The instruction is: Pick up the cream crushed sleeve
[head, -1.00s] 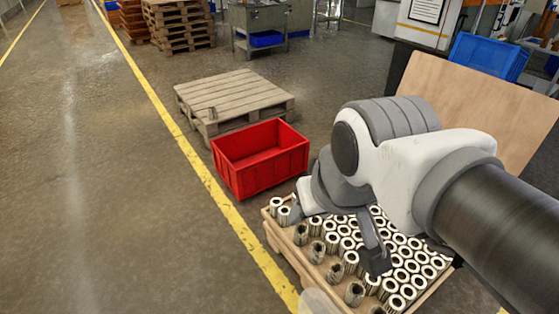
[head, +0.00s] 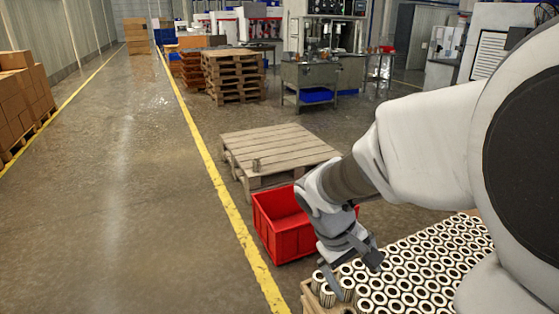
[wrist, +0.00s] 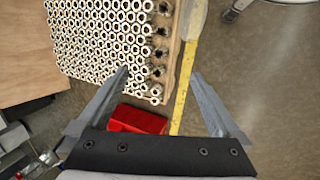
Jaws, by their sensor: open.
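Many cream, ring-ended sleeves (head: 425,268) stand in close rows on a wooden pallet (head: 313,300); they also show in the wrist view (wrist: 100,45). In the wrist view, a line of darker, ragged-topped sleeves (wrist: 157,53) runs along the pallet's edge. I cannot tell which one is the cream crushed sleeve. My gripper (head: 350,268) is open and empty above the near-left corner of the pallet. In the wrist view its two fingers (wrist: 160,75) spread apart with nothing between them. My arm hides part of the rows in the head view.
A red crate (head: 275,222) stands beside the sleeve pallet. Behind it is a low grey wooden pallet (head: 280,145) with one small, brownish cylinder (head: 256,165) on it. A yellow floor line (head: 215,175) runs along the left.

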